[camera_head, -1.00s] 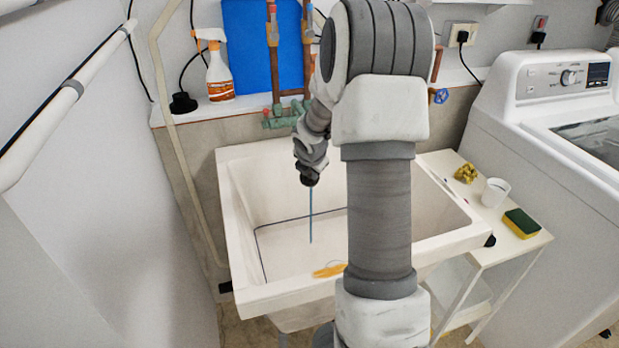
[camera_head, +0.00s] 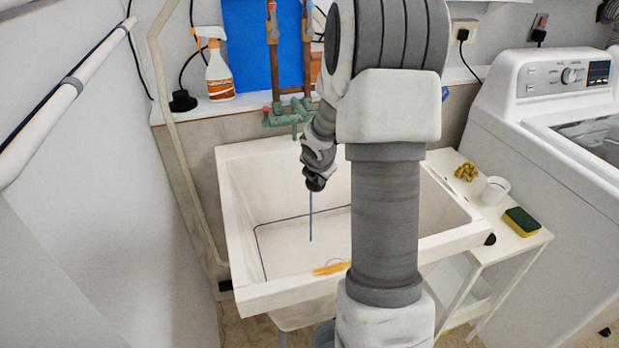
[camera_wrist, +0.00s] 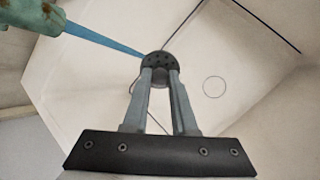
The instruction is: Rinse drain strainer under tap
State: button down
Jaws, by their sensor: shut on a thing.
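The drain strainer (camera_wrist: 160,66) is a dark round disc with small holes, held at the fingertips of my gripper (camera_wrist: 160,80) in the wrist view. The fingers are shut on it. The green tap (camera_wrist: 32,14) is at the upper left there, and a blue water stream (camera_wrist: 105,42) runs from it to the strainer's edge; I cannot tell whether it hits the disc or passes behind it. In the head view the tap (camera_head: 288,118) is on the back wall, and the stream (camera_head: 310,215) falls below my wrist into the white sink (camera_head: 240,240). The strainer is not clear there.
An orange-yellow item (camera_head: 332,268) lies at the sink's front. A side table (camera_head: 480,225) on the right bears a sponge (camera_head: 521,222), a white cup (camera_head: 495,190) and a gold scrubber (camera_head: 466,171). A washing machine (camera_head: 545,150) stands beyond. A spray bottle (camera_head: 219,75) is on the ledge.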

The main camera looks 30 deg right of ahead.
jog(key=s, duration=0.1)
jog(key=s+a, duration=0.1)
jog(key=s, duration=0.1)
jog(key=s+b, duration=0.1)
jog(key=shift+s+a, duration=0.2)
jog(key=shift+a, duration=0.2)
dwell(1.1)
jog(key=s+a+r+p, duration=0.2)
jog(key=s+r, duration=0.2)
jog(key=shift+s+p, duration=0.3)
jog(key=shift+p, duration=0.1)
dwell(0.5)
